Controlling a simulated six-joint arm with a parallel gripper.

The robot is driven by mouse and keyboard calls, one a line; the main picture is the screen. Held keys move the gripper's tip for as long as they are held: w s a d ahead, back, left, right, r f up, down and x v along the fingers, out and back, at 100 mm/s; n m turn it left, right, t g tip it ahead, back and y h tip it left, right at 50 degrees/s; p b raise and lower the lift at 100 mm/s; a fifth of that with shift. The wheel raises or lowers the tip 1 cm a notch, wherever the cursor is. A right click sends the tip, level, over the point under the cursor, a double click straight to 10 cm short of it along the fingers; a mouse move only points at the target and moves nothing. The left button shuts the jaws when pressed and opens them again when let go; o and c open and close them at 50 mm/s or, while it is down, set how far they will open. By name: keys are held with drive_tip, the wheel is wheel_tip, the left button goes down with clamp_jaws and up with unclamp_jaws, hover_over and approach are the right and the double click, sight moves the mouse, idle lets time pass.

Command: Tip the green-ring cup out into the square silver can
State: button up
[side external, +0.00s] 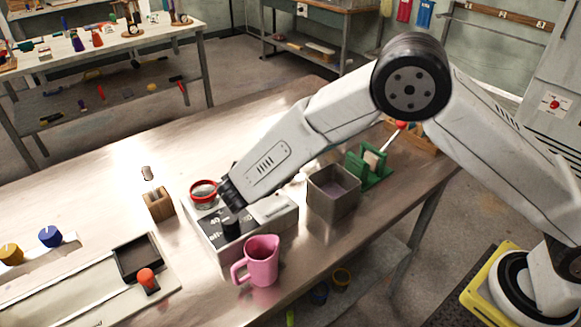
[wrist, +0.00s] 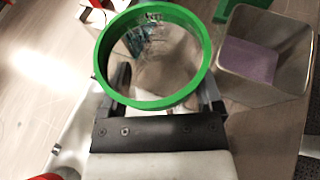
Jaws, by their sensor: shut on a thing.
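The green-ring cup (wrist: 106,80) fills the middle of the wrist view, its open mouth facing the camera. My gripper (wrist: 165,90) is shut on it, with a dark finger on each side below the ring. Some teal and dark patches show inside the cup; whether these are contents or reflections I cannot tell. In the side view my gripper (side external: 231,194) is low over the grey tray, and I cannot make out the cup there. The square silver can (side external: 333,204) stands upright right of the gripper, apart from it. In the wrist view the can (wrist: 287,88) shows a lavender layer inside.
A red-ringed cup (side external: 204,183) stands just left of my gripper. A pink jug (side external: 262,263) stands in front, a green rack (side external: 377,180) behind the can. A wooden block (side external: 158,206) is at left.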

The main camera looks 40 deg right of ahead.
drive_tip(key=shift+r, duration=3)
drive_tip(key=shift+w+d+r, duration=0.2)
drive_tip(key=shift+d+r, duration=0.2)
drive_tip(key=shift+d, duration=0.05)
drive_tip(key=w+d+r+n+t+y, duration=0.2)
drive_tip(key=d+r+n+t+y, duration=0.15)
drive_tip(key=d+r, duration=0.2)
drive_tip(key=s+d+n+t+y, duration=0.3)
drive_tip(key=s+d+n+y, duration=0.1)
drive_tip(key=s+d+n, duration=0.1)
drive_tip(key=shift+s+d+r+n+y, duration=0.35)
drive_tip(key=shift+s+d+r, duration=0.1)
drive_tip(key=shift+s, duration=0.6)
